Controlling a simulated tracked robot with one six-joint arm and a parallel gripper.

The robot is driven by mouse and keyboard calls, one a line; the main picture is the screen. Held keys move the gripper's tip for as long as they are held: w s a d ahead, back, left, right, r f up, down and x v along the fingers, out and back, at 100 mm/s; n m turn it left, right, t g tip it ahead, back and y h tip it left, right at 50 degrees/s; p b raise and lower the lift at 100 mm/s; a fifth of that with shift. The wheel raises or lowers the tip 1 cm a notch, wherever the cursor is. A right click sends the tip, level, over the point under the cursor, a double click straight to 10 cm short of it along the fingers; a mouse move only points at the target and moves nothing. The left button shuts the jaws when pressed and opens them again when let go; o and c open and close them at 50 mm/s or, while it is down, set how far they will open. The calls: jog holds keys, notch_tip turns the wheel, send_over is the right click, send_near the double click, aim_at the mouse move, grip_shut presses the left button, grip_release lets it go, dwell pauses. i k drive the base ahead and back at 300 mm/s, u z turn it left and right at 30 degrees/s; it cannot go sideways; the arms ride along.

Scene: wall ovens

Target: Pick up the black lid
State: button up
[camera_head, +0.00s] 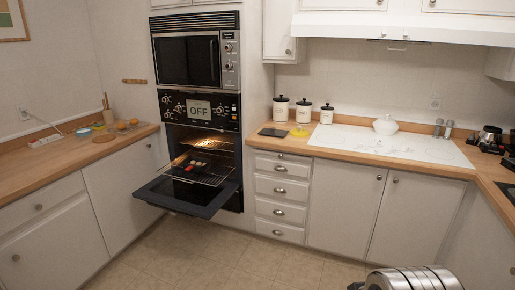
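Three white canisters stand in a row on the wooden counter right of the oven, each with a black lid: the left lid (281,98), the middle lid (304,102) and the right lid (327,106). All three lids appear seated on their canisters. A flat dark square (273,132) lies on the counter in front of the left canister; I cannot tell what it is. A silver ribbed part of my arm shows at the bottom right edge. My gripper's fingers are not visible, and nothing held can be seen.
The lower oven door (190,190) hangs open, with a rack (205,172) pulled out. A yellow item (299,132) lies before the canisters. A white cooktop (390,143) with a white dish (385,125) is to their right. The tiled floor (215,255) is clear.

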aim_at(273, 132)
jog(key=u, duration=0.2)
jog(key=i, duration=1.6)
jog(key=u, duration=0.45)
jog(key=i, duration=2)
jog(key=u, duration=0.2)
